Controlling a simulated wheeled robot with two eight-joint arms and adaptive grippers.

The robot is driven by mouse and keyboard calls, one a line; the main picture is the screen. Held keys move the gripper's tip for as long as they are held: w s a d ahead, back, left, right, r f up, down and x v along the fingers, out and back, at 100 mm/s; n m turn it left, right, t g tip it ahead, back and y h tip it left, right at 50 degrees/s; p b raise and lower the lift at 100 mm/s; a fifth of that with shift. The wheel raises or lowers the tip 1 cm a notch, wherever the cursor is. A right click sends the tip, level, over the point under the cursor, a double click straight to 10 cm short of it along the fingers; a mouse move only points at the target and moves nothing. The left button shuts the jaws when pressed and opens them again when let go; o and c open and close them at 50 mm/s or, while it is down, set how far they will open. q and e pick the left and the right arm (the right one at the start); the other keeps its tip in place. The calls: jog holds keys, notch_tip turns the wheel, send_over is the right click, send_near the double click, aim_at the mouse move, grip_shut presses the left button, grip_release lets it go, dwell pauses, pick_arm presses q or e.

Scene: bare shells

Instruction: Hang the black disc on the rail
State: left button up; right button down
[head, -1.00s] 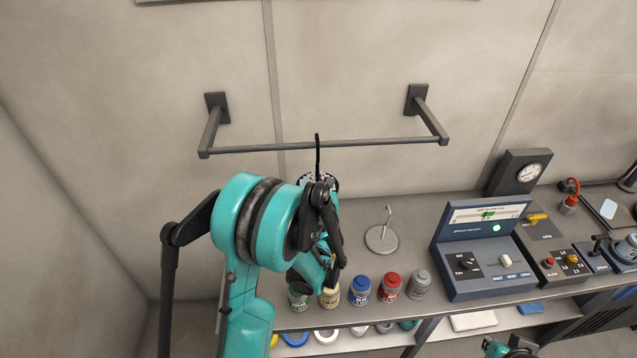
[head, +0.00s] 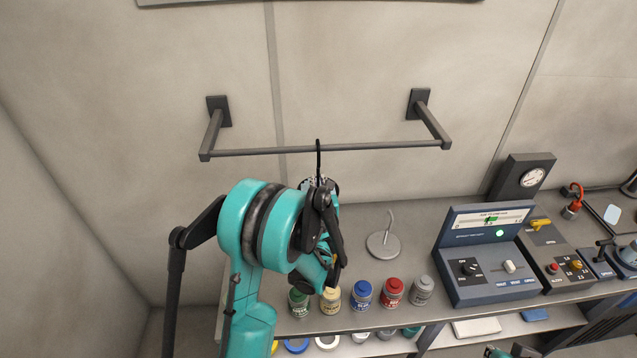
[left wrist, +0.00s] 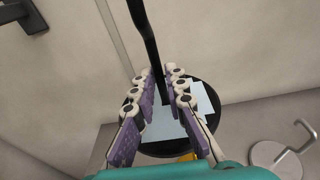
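The dark rail (head: 380,145) runs level in front of the wall on two brackets. My left gripper (left wrist: 161,75) is just below and in front of the rail in the head view, largely hidden by my arm. In the left wrist view its fingers are closed either side of the black disc's thin stem. The black disc (left wrist: 203,85) is below the fingers there, with pale patches showing over it. In the head view its hook (head: 318,160) stands upright and its tip crosses the rail; I cannot tell whether they touch.
On the bench below stand several jars, including a blue jar (head: 362,294) and a red jar (head: 393,292), a grey disc with a hook (head: 383,245), and a blue console (head: 487,260). A dark gauge box (head: 523,178) stands behind. Wall around the rail is clear.

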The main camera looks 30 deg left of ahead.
pick_arm(q)
jog(key=shift+o, duration=0.9)
jog(key=v, duration=1.2)
jog(key=s+f+n+g+h+b, duration=0.35)
jog(key=s+f+n+b, duration=0.45)
jog(key=f+n+b, duration=0.5)
jog(key=s+d+f+n+g+h+b, duration=0.1)
jog(key=s+d+f+n+b, duration=0.3)
jog(key=n, duration=0.4)
jog(key=s+d+f+n+g+h+b, duration=0.2)
jog(key=s+d+f+n+h+b, duration=0.2)
jog(key=s+d+f+n+b, duration=0.1)
jog(key=s+d+n+b, duration=0.1)
jog(key=s+d+n, duration=0.1)
jog(key=s+n, duration=0.1)
jog(key=shift+s+f+n, duration=0.25)
jog(key=shift+s+n, duration=0.05)
jog(key=shift+s, duration=0.3)
